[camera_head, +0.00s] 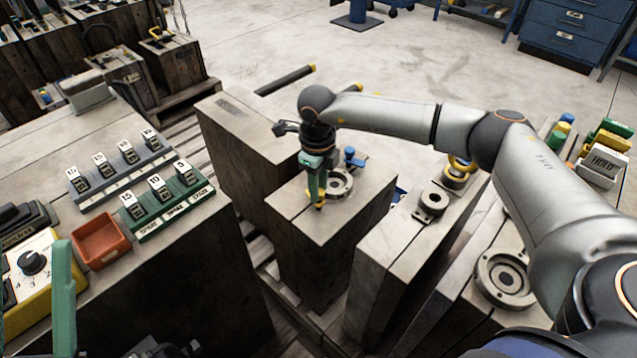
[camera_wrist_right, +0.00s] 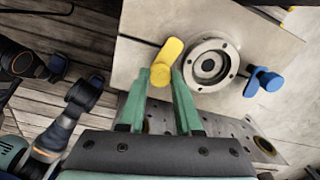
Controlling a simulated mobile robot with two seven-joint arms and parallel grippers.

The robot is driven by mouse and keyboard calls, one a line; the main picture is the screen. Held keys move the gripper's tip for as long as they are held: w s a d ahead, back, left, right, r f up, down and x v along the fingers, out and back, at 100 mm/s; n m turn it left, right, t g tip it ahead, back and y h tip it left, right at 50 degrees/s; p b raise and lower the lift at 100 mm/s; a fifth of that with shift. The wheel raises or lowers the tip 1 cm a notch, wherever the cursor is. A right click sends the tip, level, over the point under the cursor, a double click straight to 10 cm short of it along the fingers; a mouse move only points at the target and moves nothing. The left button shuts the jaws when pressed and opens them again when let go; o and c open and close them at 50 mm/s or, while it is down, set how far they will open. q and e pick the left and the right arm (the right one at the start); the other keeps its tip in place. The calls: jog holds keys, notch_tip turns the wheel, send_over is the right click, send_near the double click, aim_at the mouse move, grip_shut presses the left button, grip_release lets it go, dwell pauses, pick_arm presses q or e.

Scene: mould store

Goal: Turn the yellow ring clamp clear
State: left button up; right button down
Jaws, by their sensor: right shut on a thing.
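The yellow ring clamp (camera_wrist_right: 168,55) sits at the left side of a round steel ring (camera_wrist_right: 228,72) on top of a mould block. My right gripper (camera_wrist_right: 162,80) has its green fingers on both sides of the clamp and is shut on it. In the head view the right gripper (camera_head: 315,188) points down at the block, and a little of the yellow clamp (camera_head: 320,204) shows below the fingers. A blue clamp (camera_wrist_right: 264,81) sits on the opposite side of the ring. A green finger of my left gripper (camera_head: 63,300) shows at lower left; its opening cannot be seen.
Neighbouring mould blocks (camera_head: 392,262) stand close on both sides, with narrow gaps. At left a bench holds an orange tray (camera_head: 100,240), a green rack (camera_head: 168,202), a grey rack (camera_head: 122,178) and a yellow dial box (camera_head: 35,285). Open floor (camera_head: 420,70) lies behind.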

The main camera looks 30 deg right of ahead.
jog(key=shift+n, duration=2)
pick_arm(q)
jog(key=shift+w+a+f+n+y, duration=0.15)
jog(key=shift+w+f+n+y, duration=1.15)
jog(key=shift+f+y, duration=0.35)
pick_arm(e)
jog(key=shift+n, duration=0.3)
pick_arm(q)
jog(key=shift+w, duration=0.1)
